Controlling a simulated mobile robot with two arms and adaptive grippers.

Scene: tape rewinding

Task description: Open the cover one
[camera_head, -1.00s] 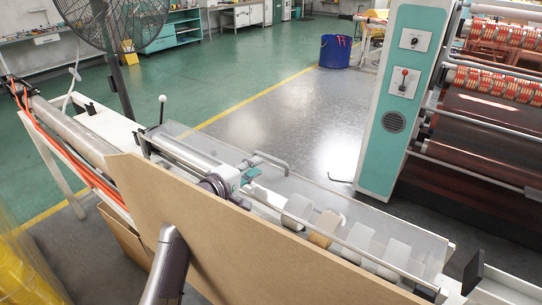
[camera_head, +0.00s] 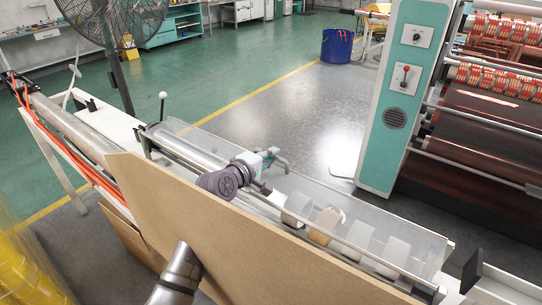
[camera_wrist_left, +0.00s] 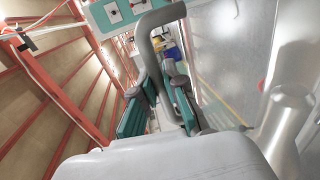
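The long, see-through grey cover (camera_head: 345,203) lies closed over the rollers of the rewinding machine. In the left wrist view the handle (camera_wrist_left: 148,38) looms close, just ahead of the fingers. My right gripper is out of view.
A brown board (camera_head: 210,210) stands along the machine's front. A thin lever with a white knob (camera_head: 163,95) rises at the cover's left end. A teal control post (camera_head: 400,100) stands behind at the right. The floor behind the cover is clear up to the blue bin (camera_head: 336,47).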

